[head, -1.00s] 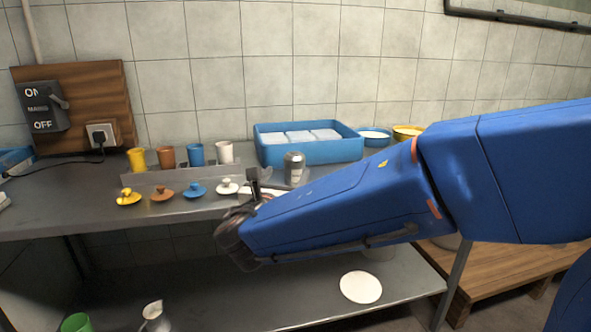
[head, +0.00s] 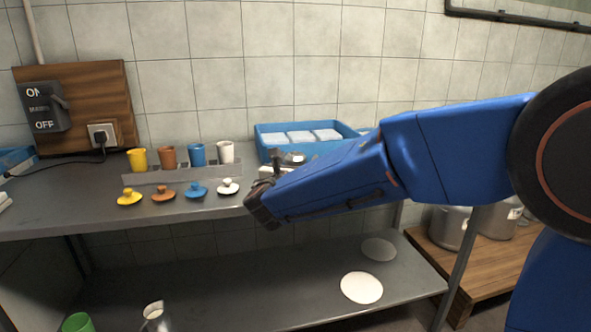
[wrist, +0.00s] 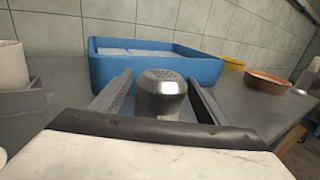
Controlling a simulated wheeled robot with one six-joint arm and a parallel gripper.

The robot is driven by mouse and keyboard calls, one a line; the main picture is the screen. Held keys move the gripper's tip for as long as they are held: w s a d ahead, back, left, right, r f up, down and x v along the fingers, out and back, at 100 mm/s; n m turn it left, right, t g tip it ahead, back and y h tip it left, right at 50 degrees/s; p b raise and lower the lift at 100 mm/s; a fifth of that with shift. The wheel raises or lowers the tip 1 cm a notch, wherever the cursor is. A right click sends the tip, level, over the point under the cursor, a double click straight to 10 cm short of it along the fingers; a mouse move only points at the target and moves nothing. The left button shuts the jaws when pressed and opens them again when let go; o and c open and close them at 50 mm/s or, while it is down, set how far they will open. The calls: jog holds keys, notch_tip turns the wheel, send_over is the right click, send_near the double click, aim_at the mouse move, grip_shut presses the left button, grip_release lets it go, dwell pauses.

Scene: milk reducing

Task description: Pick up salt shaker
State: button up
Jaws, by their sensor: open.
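The salt shaker (wrist: 161,94) has a shiny perforated metal top and stands upright on the steel counter in the wrist view. My gripper (wrist: 160,92) is open, with one finger on each side of the shaker. I cannot tell whether either finger touches it. The shaker's lower part is hidden behind the gripper body. In the head view only the shaker's top (head: 294,158) shows above my gripper (head: 275,165), and the arm hides much of the area around it.
A blue crate (wrist: 100,72) with white blocks stands just behind the shaker. Several coloured cups stand along a grey rack (head: 180,174) to the left, with knobbed lids in front. A yellow bowl (wrist: 234,64) and a brown bowl (wrist: 268,82) stand to the right.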

jog(key=shift+w+d, duration=0.15)
jog(key=shift+w, duration=0.65)
jog(key=c, duration=1.3)
jog(key=shift+o, duration=0.2)
jog(key=shift+r, duration=0.1)
